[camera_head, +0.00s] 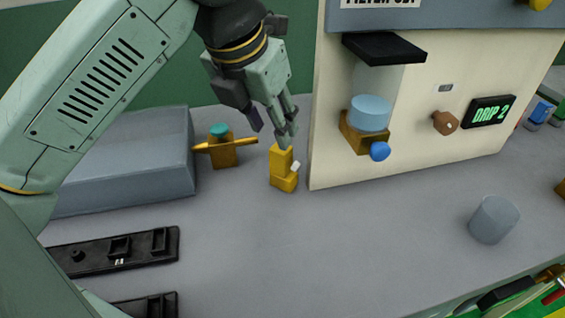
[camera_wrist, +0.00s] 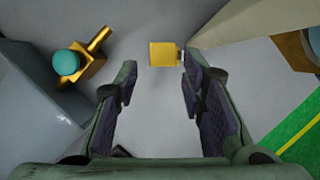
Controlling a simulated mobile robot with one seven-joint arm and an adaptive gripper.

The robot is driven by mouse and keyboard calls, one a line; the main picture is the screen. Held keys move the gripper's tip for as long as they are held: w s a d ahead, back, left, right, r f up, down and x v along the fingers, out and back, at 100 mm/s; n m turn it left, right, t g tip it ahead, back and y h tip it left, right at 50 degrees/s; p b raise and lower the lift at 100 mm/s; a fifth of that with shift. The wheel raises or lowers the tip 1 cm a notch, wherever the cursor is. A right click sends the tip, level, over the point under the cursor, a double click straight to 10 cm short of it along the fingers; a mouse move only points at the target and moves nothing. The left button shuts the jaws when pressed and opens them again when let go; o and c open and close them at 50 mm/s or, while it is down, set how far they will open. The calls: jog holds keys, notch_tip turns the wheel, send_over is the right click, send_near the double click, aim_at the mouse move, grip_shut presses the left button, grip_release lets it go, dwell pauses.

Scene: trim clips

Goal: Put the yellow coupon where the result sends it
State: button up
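The yellow coupon (camera_head: 283,170) is an upright, stepped block with a small white tab on its right side. It stands on the grey table left of the cream panel. In the wrist view its yellow top (camera_wrist: 163,54) shows just ahead of the fingertips. My gripper (camera_head: 286,136) is directly above or just behind the coupon's top; contact cannot be told. In the wrist view my gripper (camera_wrist: 158,82) has its two fingers apart with nothing between them. The panel's dark display (camera_head: 491,112) reads "DRIP 2" in green.
A brass valve (camera_head: 222,155) and grey box (camera_head: 130,150) stand left. A translucent cup (camera_head: 493,220) stands right. The front-middle table is clear.

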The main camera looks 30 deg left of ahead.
aim_at(279, 150)
jog(key=p+x, duration=0.1)
jog(key=x, duration=0.5)
jog(key=shift+d+f+p, duration=0.15)
jog(key=shift+f+p, duration=0.15)
jog(key=shift+p, duration=0.05)
jog(key=shift+c, duration=0.2)
grip_shut()
